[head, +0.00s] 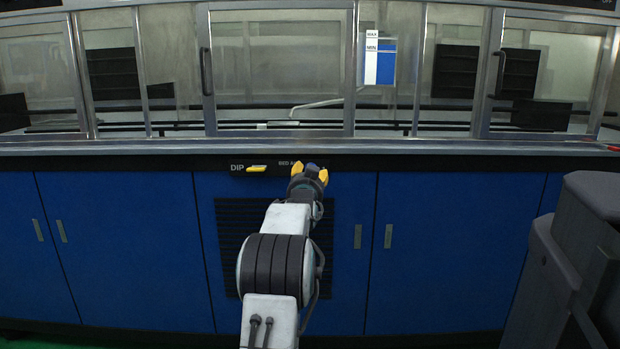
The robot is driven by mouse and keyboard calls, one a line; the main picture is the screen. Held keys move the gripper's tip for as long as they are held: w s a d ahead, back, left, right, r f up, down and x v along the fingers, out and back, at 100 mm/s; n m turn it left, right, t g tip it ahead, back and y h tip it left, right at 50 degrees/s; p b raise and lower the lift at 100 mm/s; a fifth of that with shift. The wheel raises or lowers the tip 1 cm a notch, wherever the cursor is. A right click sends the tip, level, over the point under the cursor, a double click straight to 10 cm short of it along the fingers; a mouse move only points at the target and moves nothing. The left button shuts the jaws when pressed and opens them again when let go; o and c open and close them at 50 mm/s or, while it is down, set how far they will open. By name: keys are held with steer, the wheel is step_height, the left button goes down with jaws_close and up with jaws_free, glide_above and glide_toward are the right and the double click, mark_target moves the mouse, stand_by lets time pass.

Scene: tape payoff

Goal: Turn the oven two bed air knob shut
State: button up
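A label beginning "BED A" (287,162) shows on the dark strip under the counter edge, and my gripper covers the rest of it. My gripper (311,170) is right of the visible letters, up at the strip, with its yellow fingertips apart. A small dark bluish shape (312,167) shows between the fingertips; it may be the bed air knob. Its turn position is hidden. I cannot tell whether the fingers touch it. No "oven two" marking is readable.
A yellow handle (257,169) sits by the "DIP" label (237,167) just left of my gripper. Blue cabinet doors (120,250) and a dark louvred vent (228,245) are below. Framed glass panels (280,65) stand above the counter. A dark grey object (580,255) stands at lower right.

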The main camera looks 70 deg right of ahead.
steer(key=shift+x, duration=1.95)
steer(key=shift+c, duration=0.3)
jaws_close()
